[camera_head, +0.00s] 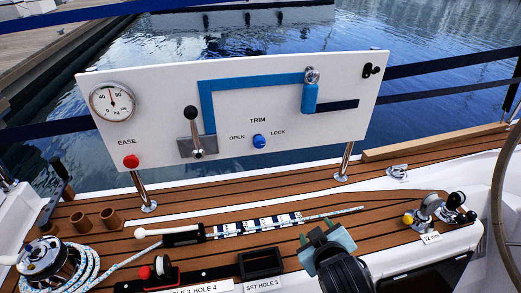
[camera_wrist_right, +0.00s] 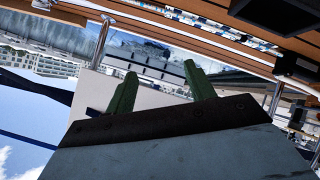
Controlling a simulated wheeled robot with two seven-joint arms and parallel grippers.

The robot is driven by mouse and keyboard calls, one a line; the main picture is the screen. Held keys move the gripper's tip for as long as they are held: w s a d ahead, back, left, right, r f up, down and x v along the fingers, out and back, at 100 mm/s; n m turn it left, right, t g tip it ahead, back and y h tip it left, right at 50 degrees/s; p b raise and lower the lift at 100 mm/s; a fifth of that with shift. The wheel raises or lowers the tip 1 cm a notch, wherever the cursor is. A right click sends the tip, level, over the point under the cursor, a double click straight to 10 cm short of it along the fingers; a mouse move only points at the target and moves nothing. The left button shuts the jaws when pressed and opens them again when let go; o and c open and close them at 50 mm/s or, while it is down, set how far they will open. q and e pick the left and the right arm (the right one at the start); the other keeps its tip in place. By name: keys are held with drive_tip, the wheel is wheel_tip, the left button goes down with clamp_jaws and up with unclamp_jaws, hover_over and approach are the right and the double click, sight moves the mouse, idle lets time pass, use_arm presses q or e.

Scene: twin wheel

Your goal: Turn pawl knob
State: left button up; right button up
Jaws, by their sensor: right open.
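No knob is labelled as the pawl knob, so I cannot tell which it is. A blue knob (camera_head: 259,141) sits on the white panel between OPEN and LOCK, under TRIM. A red knob (camera_head: 131,161) is below EASE. Another red knob (camera_head: 162,266) stands on a black fitting at the front deck edge. My right gripper (camera_head: 327,238) is over the deck at the front, right of the black box, apart from all these knobs. Its two green fingers (camera_wrist_right: 160,88) are spread and empty in the right wrist view. My left gripper is not in view.
The white panel (camera_head: 230,100) stands on metal posts, with a gauge (camera_head: 111,102) and a black-knobbed lever (camera_head: 194,132). A black box (camera_head: 261,262) is left of my gripper. A rope coil (camera_head: 60,265) lies left. Fittings with black and yellow knobs (camera_head: 436,210) stand right.

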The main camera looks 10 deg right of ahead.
drive_tip(key=w+a+r+n+t, duration=0.2)
drive_tip(key=w+a+r+t, duration=0.15)
drive_tip(key=w, duration=0.25)
drive_tip(key=n+t+y, duration=0.2)
drive_tip(key=n+t, duration=0.1)
drive_tip(key=n, duration=0.2)
approach(260, 145)
drive_tip(key=w+b, duration=0.2)
drive_tip(key=w, duration=0.2)
drive_tip(key=shift+w+f, duration=0.15)
drive_tip(key=shift+w, duration=0.2)
drive_tip(key=w+b, duration=0.1)
drive_tip(key=w, duration=0.3)
drive_tip(key=shift+d+b, duration=0.1)
drive_tip(key=shift+b, duration=0.3)
drive_tip(key=shift+w, duration=0.45)
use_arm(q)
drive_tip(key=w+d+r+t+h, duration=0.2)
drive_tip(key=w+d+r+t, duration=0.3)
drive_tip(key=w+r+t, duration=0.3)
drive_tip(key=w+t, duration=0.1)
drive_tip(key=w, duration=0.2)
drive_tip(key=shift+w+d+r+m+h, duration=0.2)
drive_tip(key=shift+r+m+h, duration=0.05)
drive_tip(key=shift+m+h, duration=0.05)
use_arm(e)
drive_tip(key=c, duration=1)
